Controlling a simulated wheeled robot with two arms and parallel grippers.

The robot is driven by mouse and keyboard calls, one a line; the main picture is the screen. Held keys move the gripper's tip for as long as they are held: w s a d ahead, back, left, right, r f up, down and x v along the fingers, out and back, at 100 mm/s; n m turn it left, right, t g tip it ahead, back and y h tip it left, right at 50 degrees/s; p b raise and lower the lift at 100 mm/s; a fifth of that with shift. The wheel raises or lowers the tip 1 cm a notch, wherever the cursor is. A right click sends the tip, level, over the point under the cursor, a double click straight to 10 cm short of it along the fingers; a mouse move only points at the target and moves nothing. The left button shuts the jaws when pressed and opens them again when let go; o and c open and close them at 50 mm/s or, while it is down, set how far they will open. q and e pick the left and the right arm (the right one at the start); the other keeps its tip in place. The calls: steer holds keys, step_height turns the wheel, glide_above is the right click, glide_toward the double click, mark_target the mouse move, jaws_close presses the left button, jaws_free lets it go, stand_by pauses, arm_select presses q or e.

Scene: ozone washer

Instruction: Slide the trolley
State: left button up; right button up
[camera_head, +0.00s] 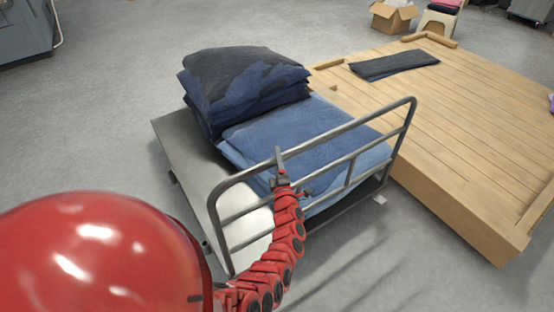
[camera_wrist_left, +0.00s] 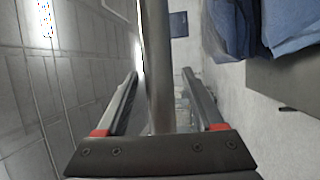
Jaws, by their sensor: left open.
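The trolley (camera_head: 178,148) has a flat grey deck and a curved metal push rail (camera_head: 350,125). Folded blue jeans lie on it, a tall dark stack (camera_head: 245,80) at the far end and a lower, lighter pile (camera_head: 300,130) nearer the rail. My left gripper (camera_head: 292,172) is at the rail's top bar. In the left wrist view my left gripper (camera_wrist_left: 160,73) is open, with a metal bar (camera_wrist_left: 158,60) running between its two fingers. Gaps show on both sides of the bar. My right gripper is not in view.
A low wooden platform (camera_head: 455,120) stands close along the trolley's right side, with folded dark jeans (camera_head: 394,64) on it. Grey floor is free to the trolley's left (camera_head: 90,120).

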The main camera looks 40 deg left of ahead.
arm_select(q)
jaws_close()
stand_by(1.3)
